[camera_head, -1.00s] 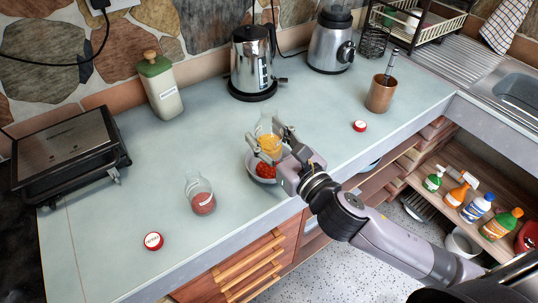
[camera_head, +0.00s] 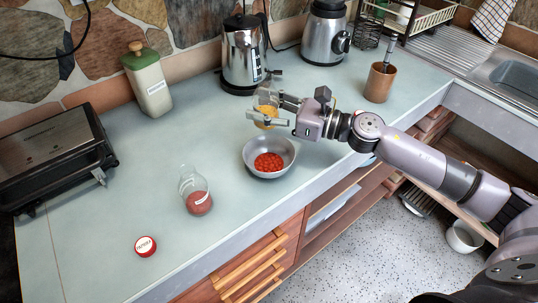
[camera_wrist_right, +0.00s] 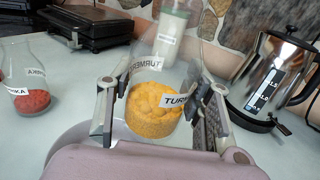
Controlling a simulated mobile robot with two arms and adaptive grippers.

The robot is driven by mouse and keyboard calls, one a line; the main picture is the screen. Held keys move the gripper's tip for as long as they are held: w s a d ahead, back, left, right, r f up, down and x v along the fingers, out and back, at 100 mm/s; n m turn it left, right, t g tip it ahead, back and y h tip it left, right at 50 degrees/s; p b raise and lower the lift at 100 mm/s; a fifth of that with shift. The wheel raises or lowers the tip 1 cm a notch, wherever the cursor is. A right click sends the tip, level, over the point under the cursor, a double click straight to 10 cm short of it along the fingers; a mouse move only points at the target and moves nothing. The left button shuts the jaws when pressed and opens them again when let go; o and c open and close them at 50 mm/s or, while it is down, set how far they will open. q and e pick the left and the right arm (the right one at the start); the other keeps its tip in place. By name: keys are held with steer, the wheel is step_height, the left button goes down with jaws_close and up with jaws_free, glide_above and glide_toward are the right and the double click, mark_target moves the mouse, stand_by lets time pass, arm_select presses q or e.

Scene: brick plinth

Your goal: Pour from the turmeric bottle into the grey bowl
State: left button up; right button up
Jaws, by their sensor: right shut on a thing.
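The turmeric bottle, clear glass with orange-yellow powder in its lower part (camera_wrist_right: 152,112), is held by my right gripper (camera_head: 268,112). In the right wrist view its label reads TURMERIC, and the bottle looks roughly upright between the two fingers. The grey bowl (camera_head: 283,149) stands on the counter with red contents in it. The bottle is above counter height, behind and slightly left of the bowl in the head view. My right gripper is shut on the bottle. My left gripper is not in view.
A paprika bottle (camera_head: 196,196) with red powder stands left of the bowl, its red-and-white lid (camera_head: 145,246) nearby. A kettle (camera_head: 244,55) stands behind the held bottle. A green-lidded canister (camera_head: 148,82), a grill (camera_head: 55,155) and a brown cup (camera_head: 380,82) are around. The counter's left middle is clear.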

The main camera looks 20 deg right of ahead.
mark_target(278, 114)
steer(key=d, duration=0.1)
steer(key=w+d+f+n+g+y+b, duration=0.1)
steer(key=shift+d+f+g, duration=0.3)
steer(key=shift+d, duration=0.1)
steer(key=shift+s+d+f+n+g+y+b, duration=0.15)
steer(key=shift+d+n+g+y+b, duration=0.1)
steer(key=shift+d, duration=0.2)
steer(key=shift+w+d+f+n+g+y+b, duration=0.15)
steer(key=shift+d+n+g, duration=0.1)
steer(key=shift+d, duration=0.15)
steer(key=shift+s+a+r, duration=0.1)
steer(key=shift+s+r, duration=0.1)
